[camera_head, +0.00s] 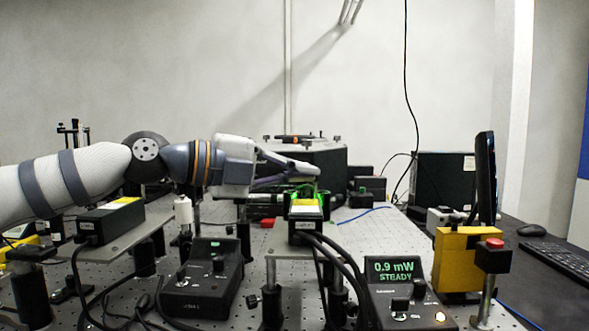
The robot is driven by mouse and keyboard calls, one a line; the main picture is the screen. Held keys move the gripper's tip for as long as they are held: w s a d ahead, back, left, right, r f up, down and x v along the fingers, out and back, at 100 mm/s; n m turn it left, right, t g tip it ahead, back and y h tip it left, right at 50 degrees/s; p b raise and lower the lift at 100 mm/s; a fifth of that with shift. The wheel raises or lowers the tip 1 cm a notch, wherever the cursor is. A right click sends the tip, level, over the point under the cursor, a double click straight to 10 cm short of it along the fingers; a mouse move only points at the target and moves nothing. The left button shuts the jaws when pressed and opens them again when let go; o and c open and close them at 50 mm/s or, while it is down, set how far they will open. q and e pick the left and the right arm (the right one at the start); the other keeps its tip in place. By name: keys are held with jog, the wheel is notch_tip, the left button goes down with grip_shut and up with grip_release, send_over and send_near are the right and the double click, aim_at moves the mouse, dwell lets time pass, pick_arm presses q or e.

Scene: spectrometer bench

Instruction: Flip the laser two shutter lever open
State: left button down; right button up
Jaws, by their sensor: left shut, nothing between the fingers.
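My left gripper (312,170) reaches in from the left across the bench. It is shut and empty, with its fingertips just above and behind the middle laser box (306,212). This box is black with a yellow and white label on top, and green light glows around its far end. Another black laser box (108,220) with a similar label stands at the left, below my arm. I cannot make out a shutter lever, or tell which box is laser two or whether the fingers touch anything. My right gripper is not in view.
A controller (203,278) and a meter reading "0.9 mW STEADY" (394,272) stand in front with cables. A yellow box (456,258), a red-topped button post (494,252) and a monitor (486,180) are at the right. A large dark housing (325,160) stands behind my gripper.

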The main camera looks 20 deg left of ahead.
pick_arm(q)
jog(key=shift+d+r+m+g+y+p, duration=0.3)
jog(key=shift+d+r+g+y+p, duration=0.25)
jog(key=shift+p, duration=0.45)
jog(key=shift+w+d+p, duration=0.15)
jog(key=shift+d+p, duration=0.25)
jog(key=shift+p, duration=0.05)
jog(key=shift+w+d+f, duration=0.2)
jog(key=shift+d, duration=0.3)
jog(key=shift+w+d+f, duration=0.15)
jog(key=shift+d+f, duration=0.05)
jog(key=shift+d, duration=0.35)
jog(key=shift+w+d+f, duration=0.2)
jog(key=shift+d+f, duration=0.05)
jog(key=shift+d, duration=0.25)
jog(key=shift+w+d+f, duration=0.15)
jog(key=shift+d+f, duration=0.05)
jog(key=shift+d, duration=0.35)
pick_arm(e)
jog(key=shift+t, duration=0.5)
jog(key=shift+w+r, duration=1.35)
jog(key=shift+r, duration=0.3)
pick_arm(q)
jog(key=shift+r, duration=0.1)
